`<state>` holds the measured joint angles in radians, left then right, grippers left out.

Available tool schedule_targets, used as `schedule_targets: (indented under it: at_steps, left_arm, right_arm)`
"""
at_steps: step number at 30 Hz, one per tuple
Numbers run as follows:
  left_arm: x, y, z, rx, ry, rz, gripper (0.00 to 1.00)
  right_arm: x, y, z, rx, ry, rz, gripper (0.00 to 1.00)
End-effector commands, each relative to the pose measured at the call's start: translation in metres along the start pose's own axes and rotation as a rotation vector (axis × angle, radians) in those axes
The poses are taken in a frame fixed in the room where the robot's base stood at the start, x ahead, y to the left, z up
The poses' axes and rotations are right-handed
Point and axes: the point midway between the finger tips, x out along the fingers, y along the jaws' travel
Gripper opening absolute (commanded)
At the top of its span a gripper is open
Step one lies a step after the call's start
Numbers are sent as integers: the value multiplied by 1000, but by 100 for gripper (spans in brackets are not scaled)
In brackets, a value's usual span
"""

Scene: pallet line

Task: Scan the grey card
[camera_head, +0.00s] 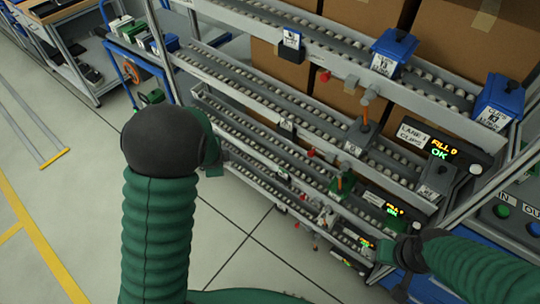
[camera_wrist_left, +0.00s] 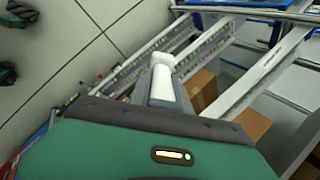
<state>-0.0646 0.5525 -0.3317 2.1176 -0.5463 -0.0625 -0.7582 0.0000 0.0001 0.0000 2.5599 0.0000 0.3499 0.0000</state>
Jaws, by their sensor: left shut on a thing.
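My left gripper (camera_wrist_left: 163,88) points away from the camera in the left wrist view. It is shut on a pale whitish thing (camera_wrist_left: 164,62) with a rounded end, and I cannot tell what it is. In the head view my left arm's dark joint hides the left gripper's fingers. My right arm comes in at the lower right of the head view, in front of the rack's lower end; its gripper's fingers cannot be made out. I cannot make out the grey card in either view.
A roller rack (camera_head: 245,92) with several sloping lanes stands ahead, with lit lane displays (camera_head: 452,146), blue bins (camera_head: 393,52) and cardboard boxes (camera_head: 455,38) behind. A cart (camera_head: 75,60) stands at the far left. Open floor (camera_head: 75,175) lies left.

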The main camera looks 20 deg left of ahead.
Motion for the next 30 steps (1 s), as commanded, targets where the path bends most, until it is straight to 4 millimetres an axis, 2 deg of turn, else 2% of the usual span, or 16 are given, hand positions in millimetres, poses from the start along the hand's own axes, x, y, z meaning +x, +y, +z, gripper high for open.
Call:
schedule_targets:
  at_steps: [1, 8, 15, 23, 30]
  left_arm:
    - [9, 5, 0, 43, 27, -25, 0]
    - [32, 19, -9, 254, 200, -181, 0]
    - [44, 55, -32, 494, 481, -377, 0]
    - [28, 102, -61, 685, 809, -547, 0]
    - [-4, 138, -76, 771, 1035, -634, 0]
  right_arm:
    - [6, 0, 2, 0, 0, 0, 36]
    - [22, 0, 5, 0, 0, 0, 36]
    - [44, 0, 10, 0, 0, 0, 36]
    - [66, 0, 16, 0, 0, 0, 36]
    - [81, 0, 19, 0, 0, 0, 36]
